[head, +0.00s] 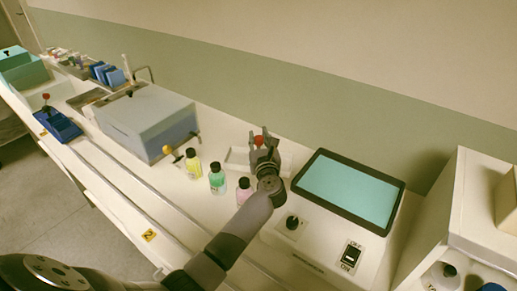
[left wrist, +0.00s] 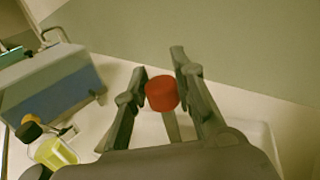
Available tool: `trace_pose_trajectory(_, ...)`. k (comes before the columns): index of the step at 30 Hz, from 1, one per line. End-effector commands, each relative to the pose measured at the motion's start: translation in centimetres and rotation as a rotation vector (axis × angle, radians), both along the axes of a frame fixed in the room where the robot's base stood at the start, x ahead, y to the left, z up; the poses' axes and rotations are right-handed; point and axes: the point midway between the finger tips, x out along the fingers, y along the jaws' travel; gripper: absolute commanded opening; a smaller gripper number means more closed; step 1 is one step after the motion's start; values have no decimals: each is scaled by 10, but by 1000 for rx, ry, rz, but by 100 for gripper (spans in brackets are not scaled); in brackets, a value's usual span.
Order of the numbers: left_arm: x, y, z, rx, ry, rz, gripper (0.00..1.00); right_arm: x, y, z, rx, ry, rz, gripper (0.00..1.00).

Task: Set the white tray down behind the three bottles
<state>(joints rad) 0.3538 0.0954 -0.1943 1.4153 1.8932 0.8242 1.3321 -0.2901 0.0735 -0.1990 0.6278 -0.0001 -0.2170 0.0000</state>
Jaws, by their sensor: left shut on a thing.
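The white tray (head: 237,158) is a shallow tray with a raised rim, behind the three bottles; its rim also shows in the left wrist view (left wrist: 262,132). My left gripper (head: 262,145) is shut on the tray's red-topped handle (left wrist: 162,93), whose post shows between the fingers. Whether the tray touches the bench is unclear. The yellow bottle (head: 194,165), green bottle (head: 216,181) and pink bottle (head: 243,191) stand upright in a slanting row, all with black caps. My gripper and arm partly hide the tray and sit beside the pink bottle. My right gripper is not seen.
A grey-white box device (head: 145,122) stands left of the bottles, with an orange-tipped lever (head: 168,150) beside it. A console with a teal screen (head: 350,188) stands close on the right. The wall (head: 300,85) runs behind. White bench (head: 180,195) is free before the bottles.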

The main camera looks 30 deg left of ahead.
Motion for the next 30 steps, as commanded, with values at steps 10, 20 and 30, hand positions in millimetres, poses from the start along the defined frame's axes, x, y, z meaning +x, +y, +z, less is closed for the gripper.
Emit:
trace_pose_trajectory(10, 0, 0, -39, 3, 0, -1, 0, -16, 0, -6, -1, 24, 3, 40)
trace_pose_trajectory(20, 0, 0, -43, 1, -1, -1, 0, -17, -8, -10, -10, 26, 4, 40)
trace_pose_trajectory(30, 0, 0, -43, 0, 1, -1, 44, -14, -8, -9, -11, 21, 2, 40)
